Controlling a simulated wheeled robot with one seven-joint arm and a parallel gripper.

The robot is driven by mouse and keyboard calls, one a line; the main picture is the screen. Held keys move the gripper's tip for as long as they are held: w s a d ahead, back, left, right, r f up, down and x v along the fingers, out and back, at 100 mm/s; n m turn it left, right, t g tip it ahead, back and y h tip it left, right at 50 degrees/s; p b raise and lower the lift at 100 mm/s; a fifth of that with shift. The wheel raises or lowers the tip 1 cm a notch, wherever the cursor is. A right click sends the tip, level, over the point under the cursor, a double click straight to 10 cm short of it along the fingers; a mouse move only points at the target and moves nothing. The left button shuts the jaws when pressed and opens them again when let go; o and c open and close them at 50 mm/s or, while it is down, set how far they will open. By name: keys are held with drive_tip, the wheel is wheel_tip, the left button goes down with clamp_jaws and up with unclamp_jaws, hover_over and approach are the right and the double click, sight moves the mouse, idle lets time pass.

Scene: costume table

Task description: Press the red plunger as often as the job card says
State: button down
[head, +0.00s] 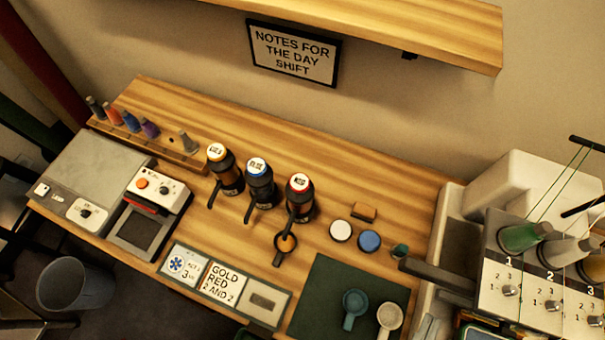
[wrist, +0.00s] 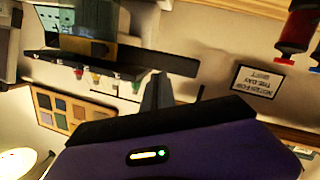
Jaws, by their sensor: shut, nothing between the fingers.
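The red plunger bottle (head: 299,190), dark with a red ring and a labelled white top, stands rightmost of three in the head view. Its spout points to the front. A job card (head: 222,282) reading "GOLD RED 2 AND 2" lies in a grey holder at the table's front edge. A card beside it (head: 184,264) has a blue star and a 3. My gripper (wrist: 158,92) is in the wrist view, its fingers together and empty, away from the bottles. A red bottle (wrist: 297,35) shows upside down at that view's right edge.
The blue-ringed bottle (head: 259,184) and the orange-ringed bottle (head: 224,170) stand left of the red one. An orange-rimmed scoop (head: 286,243) lies before it. A white threaded machine (head: 505,190) fills the right side. A shelf (head: 400,22) overhangs the wall. Bare wood lies behind the bottles.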

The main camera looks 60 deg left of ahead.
drive_tip(key=w+a+r+n+y, duration=0.2)
drive_tip(key=a+r+n+y, duration=0.15)
drive_tip(key=a, duration=0.55)
wheel_tip(320, 180, up, 2)
drive_tip(key=r+n+g+h+p, duration=0.1)
drive_tip(key=n+g+h+p, duration=0.55)
drive_tip(key=n, duration=1.55)
hover_over(298, 186)
drive_tip(key=b, duration=0.3)
drive_tip(key=g+y, duration=0.2)
drive_tip(key=shift+f+t, duration=0.25)
drive_tip(key=shift+f, duration=0.05)
wheel_tip(298, 186, down, 6)
drive_tip(key=b, duration=0.6)
drive_tip(key=shift+f, duration=0.25)
drive_tip(key=shift+f+b, duration=0.4)
drive_tip(key=shift+f, duration=0.75)
